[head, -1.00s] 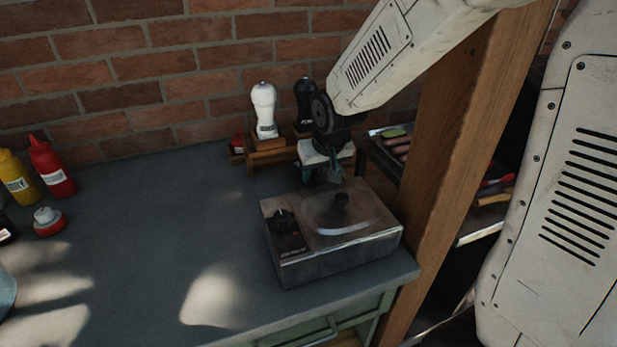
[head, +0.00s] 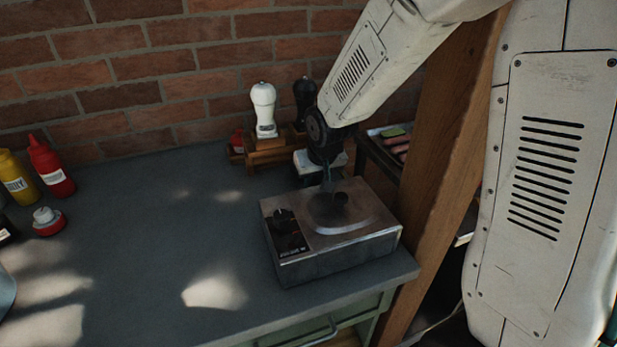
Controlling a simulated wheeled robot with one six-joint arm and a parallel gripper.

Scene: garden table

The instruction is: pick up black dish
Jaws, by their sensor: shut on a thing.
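A round, dark, shallow dish-like piece (head: 316,214) with a pale front rim lies on top of a metal box with a dial. A small black knob-like part (head: 341,199) stands near its middle. I take this round piece to be the black dish; its outline is hard to make out in the shade. My gripper (head: 328,187) points down at the back of it, just behind and left of the knob-like part. Its jaws are shut on what looks like the dish's rear edge. The exact contact is small and dark, and the dish still looks level on the box.
The metal box (head: 335,259) stands near the table's front right corner, beside a wooden post (head: 440,190). White (head: 264,108) and black (head: 304,98) shakers stand on a wooden rack behind. Sauce bottles (head: 50,165) stand far left. The middle of the grey table is clear.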

